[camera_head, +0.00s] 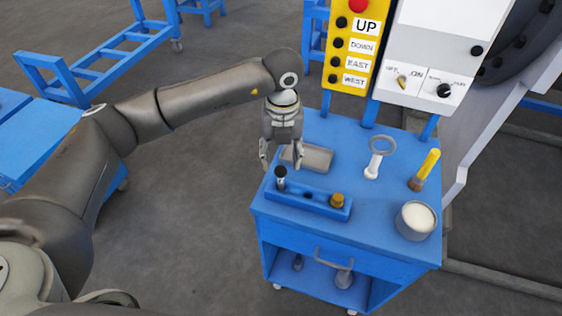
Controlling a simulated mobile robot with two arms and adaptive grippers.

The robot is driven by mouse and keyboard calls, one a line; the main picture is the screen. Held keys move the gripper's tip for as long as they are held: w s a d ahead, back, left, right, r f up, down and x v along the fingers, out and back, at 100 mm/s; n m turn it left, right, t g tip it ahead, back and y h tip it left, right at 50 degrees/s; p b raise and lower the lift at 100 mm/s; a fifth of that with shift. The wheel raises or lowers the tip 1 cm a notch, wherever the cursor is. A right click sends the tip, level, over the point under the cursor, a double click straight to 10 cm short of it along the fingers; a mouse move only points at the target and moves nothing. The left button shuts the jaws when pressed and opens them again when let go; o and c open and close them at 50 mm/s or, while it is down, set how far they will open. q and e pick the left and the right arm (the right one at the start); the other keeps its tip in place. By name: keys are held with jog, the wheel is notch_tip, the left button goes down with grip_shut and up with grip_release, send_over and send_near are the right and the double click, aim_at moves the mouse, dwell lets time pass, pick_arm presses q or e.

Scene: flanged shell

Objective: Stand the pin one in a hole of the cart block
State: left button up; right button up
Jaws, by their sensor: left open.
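A long blue cart block (300,199) lies along the front left of the cart top. A dark pin with a pale head (281,178) stands upright at the block's left end, apparently in a hole. A short brass piece (337,200) sits at its right end, and a dark hole shows between them. I cannot tell which is pin one. My left gripper (281,163) points down with its fingers apart, just above and behind the dark pin. Nothing is visibly held between the fingers. My right gripper is not in view.
A grey tray (317,158) lies behind the block, partly hidden by my gripper. Control panels rise behind.

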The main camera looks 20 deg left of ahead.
pick_arm(q)
notch_tip(320, 180, up, 9)
jog(key=shift+f, duration=0.1)
dwell(0.5)
